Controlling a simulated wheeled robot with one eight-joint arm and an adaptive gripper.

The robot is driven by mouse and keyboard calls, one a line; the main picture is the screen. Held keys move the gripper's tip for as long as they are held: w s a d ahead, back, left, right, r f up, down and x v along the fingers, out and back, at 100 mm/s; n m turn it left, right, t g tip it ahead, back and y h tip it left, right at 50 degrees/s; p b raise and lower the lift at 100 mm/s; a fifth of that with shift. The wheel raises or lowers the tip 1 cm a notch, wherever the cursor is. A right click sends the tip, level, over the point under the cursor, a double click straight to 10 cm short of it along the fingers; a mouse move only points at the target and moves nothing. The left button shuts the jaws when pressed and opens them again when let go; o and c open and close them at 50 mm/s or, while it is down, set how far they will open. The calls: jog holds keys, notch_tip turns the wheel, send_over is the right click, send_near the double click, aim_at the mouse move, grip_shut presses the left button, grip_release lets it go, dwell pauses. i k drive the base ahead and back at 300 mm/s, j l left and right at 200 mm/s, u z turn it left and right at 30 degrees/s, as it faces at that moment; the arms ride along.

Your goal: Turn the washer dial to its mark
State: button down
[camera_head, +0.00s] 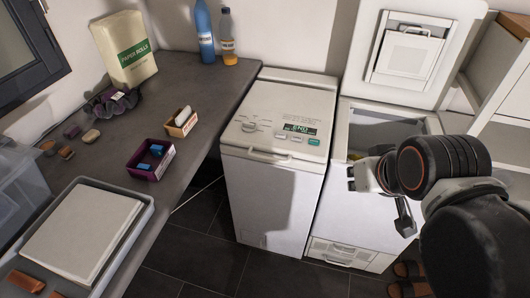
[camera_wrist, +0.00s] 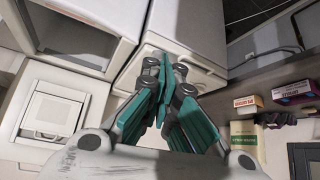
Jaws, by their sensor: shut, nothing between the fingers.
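The dial's pointer and mark are too small to read. A second white top-loader (camera_head: 345,222) stands right of it with its lid raised. My gripper (camera_head: 358,178) is in front of this open machine, right of the dial and apart from it. In the wrist view, its teal-padded fingers (camera_wrist: 170,66) are together and empty. They hide part of the machine behind.
The raised lid (camera_head: 405,52) stands behind the open tub.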

aim_at(247, 127)
jog(key=i+j+u, duration=0.1)
jog(key=i+u, duration=0.2)
jog(key=i, duration=0.2)
jog(key=i+u, duration=0.3)
jog(key=i, duration=0.2)
